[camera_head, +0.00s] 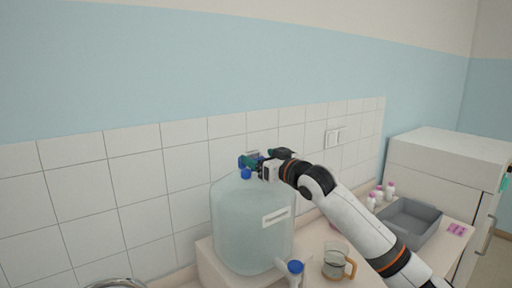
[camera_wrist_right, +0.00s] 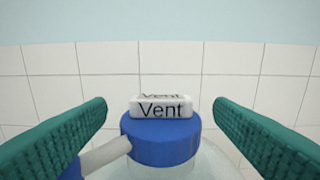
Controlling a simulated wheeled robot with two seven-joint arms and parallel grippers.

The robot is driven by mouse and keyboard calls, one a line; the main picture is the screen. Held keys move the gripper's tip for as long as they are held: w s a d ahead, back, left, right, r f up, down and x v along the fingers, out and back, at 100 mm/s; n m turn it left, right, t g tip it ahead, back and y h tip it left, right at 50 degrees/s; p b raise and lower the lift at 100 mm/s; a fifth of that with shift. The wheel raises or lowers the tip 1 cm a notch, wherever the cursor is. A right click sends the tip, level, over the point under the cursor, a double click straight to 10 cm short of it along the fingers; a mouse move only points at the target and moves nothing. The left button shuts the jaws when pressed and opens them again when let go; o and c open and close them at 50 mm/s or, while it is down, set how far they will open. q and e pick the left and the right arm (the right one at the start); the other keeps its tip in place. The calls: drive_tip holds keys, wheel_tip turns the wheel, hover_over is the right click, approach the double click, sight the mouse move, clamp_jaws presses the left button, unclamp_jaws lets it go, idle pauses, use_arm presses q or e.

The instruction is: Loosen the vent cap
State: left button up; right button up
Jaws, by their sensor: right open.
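The blue vent cap (camera_wrist_right: 160,140) sits on top of the large clear carboy (camera_head: 238,222). In the right wrist view a white block labelled "Vent" (camera_wrist_right: 160,108) stands on the cap. In the head view a small blue cap (camera_head: 246,174) shows at the carboy's top, just below my right gripper (camera_head: 250,162). My right gripper's green fingers also show in the right wrist view (camera_wrist_right: 160,125), one on each side of the vent cap, apart from it. The gripper is open and empty. My left gripper is not in view.
A blue-topped spigot (camera_head: 295,267) is at the carboy's lower front. A glass mug (camera_head: 336,262) stands to its right. The tiled wall (camera_head: 130,190) is close behind.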

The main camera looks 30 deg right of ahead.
drive_tip(key=shift+w+a+p, duration=0.15)
drive_tip(key=shift+w+p, duration=0.2)
drive_tip(key=shift+w, duration=0.9)
drive_tip(key=shift+c, duration=0.6)
drive_tip(key=c, duration=1.2)
drive_tip(key=shift+c, duration=0.4)
